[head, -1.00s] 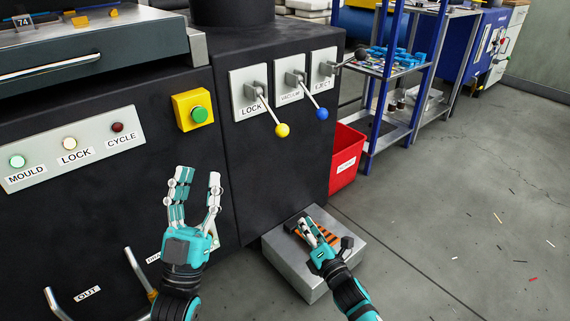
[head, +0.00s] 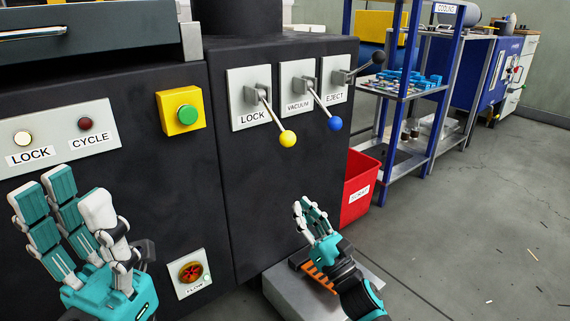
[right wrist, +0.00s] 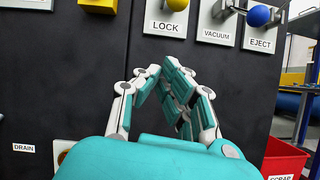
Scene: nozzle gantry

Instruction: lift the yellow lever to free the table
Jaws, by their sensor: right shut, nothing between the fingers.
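The yellow lever (head: 287,138) is a metal rod with a yellow ball end on the plate marked LOCK. It points down and outward, and its ball also shows at the top of the right wrist view (right wrist: 177,4). My right gripper (head: 304,206) is shut and empty, below the yellow ball and apart from it. In the right wrist view its fingertips (right wrist: 160,70) meet below the LOCK label. My left gripper (head: 70,195) is open and empty at the left, in front of the machine's front panel. The table named in the task cannot be made out.
The blue-ball VACUUM lever (head: 335,123) and the black-ball EJECT lever (head: 377,58) are right of the yellow one. A yellow box with a green button (head: 187,115) is to its left. A red bin (head: 359,205) and a blue-framed shelf (head: 434,110) stand at the right.

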